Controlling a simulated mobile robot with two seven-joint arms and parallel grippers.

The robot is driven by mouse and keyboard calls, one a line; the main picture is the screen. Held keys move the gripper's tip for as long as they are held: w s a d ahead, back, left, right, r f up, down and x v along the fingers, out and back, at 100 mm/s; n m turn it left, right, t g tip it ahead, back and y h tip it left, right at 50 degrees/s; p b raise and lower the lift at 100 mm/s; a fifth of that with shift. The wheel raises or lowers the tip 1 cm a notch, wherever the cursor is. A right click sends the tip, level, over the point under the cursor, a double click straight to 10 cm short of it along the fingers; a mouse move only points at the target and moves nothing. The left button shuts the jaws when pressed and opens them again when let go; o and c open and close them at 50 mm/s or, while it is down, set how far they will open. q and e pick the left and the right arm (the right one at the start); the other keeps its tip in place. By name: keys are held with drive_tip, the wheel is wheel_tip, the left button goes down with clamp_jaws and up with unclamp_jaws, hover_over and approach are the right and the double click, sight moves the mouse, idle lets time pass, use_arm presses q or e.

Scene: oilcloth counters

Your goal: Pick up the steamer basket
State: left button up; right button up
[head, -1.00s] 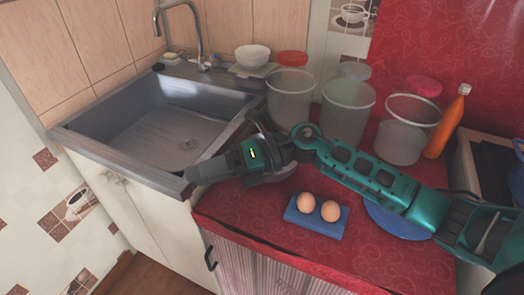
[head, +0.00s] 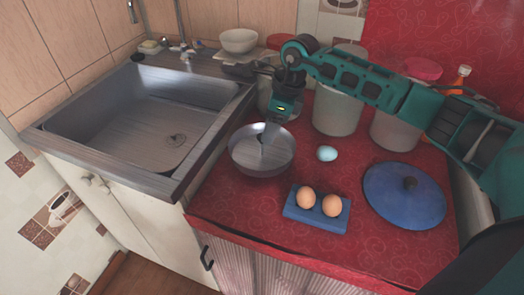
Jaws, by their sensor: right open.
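A round grey metal bowl (head: 246,160), which looks like the steamer basket, sits on the red counter beside the sink. Whether a finger touches the bowl is not clear. My right arm reaches in from the right, over the jars. My left gripper is not in view.
Two brown eggs sit on a blue holder (head: 316,220) in front. A pale blue egg (head: 327,153) lies right of the bowl, and a blue lid (head: 390,203) lies further right. The sink (head: 135,115) is at left.

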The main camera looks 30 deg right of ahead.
sight(262, 148)
drive_tip(key=x, duration=0.5)
drive_tip(key=shift+a+f, duration=0.35)
drive_tip(key=shift+a, duration=0.15)
clamp_jaws()
